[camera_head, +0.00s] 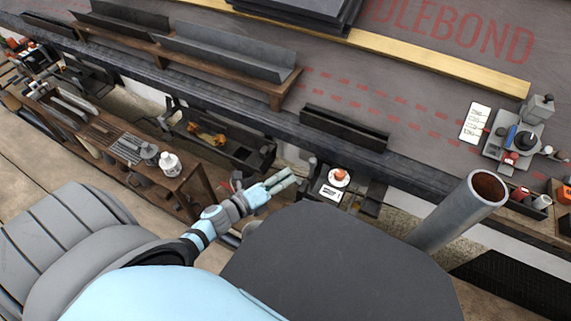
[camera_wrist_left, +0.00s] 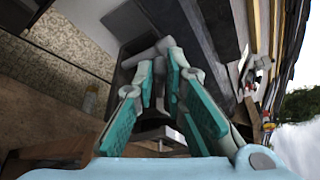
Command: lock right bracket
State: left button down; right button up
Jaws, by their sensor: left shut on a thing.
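I cannot tell for sure whether this fixture is the right bracket. In the left wrist view the teal-padded fingers (camera_wrist_left: 160,85) are closed in around a grey T-shaped handle (camera_wrist_left: 158,47). The fingers hide part of it, and what it joins to is unclear. My right gripper is not in view.
A grey pipe (camera_head: 440,222) rises at the right.

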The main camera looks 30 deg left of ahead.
pick_arm(q)
jog(key=shift+a+f+n+t+h, duration=0.2)
jog(key=shift+f+n+t+h, duration=0.35)
jog(key=shift+n, duration=0.75)
jog(key=shift+a+f+n+t+h, duration=0.15)
jog(key=shift+f+n+t, duration=0.2)
jog(key=shift+f+n, duration=0.7)
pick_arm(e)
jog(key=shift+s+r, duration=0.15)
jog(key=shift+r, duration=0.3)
pick_arm(q)
jog(key=shift+s+r+n, duration=0.1)
jog(key=shift+r+n, duration=0.15)
jog(key=shift+n, duration=0.1)
jog(key=c, duration=1.6)
grip_release()
jog(key=shift+c, duration=0.2)
jog(key=v, duration=1.2)
